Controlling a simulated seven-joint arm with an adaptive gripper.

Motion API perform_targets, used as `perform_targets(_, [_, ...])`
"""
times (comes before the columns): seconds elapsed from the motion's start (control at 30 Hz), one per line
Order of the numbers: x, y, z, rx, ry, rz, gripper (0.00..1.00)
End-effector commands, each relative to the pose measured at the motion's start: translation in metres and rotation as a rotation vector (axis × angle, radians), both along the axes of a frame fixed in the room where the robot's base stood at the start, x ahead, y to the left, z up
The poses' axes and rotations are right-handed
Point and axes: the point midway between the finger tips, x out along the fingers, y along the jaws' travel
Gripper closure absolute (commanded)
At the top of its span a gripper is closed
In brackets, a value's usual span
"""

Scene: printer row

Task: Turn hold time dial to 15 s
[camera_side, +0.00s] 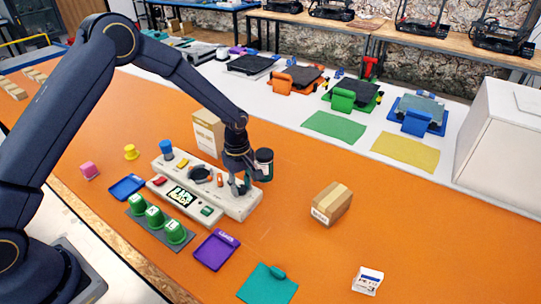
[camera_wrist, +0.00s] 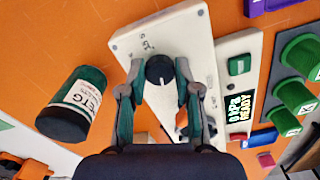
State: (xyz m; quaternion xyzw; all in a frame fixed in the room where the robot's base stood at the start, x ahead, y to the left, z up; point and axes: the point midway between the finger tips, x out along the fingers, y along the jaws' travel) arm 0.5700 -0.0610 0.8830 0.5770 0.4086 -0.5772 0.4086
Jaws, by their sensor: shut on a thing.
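The dial (camera_wrist: 160,69) is a small round black knob with a pale pointer line, on the end of a cream control panel (camera_wrist: 190,25). Small printed marks sit beside it in the wrist view, too small to read surely. My gripper (camera_wrist: 160,85) has one finger on each side of the dial and is shut on it. In the side view my gripper (camera_side: 238,186) reaches down onto the right end of the panel (camera_side: 240,206) and hides the dial. The panel's display (camera_wrist: 239,108) reads "0 kPa READY".
A dark bottle with a white label (camera_wrist: 75,103) stands close beside my gripper. Green cups (camera_side: 156,216) stand on a dark strip before the panel. A purple tray (camera_side: 216,250) and a cardboard box (camera_side: 331,204) are nearby.

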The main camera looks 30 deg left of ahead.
Motion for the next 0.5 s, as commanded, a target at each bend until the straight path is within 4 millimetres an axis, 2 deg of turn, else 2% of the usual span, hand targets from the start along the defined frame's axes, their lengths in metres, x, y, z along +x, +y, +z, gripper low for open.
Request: perform_targets(0.5, [0.0002, -0.0001, 0.0006, 0.0, -0.002, -0.469, 1.0])
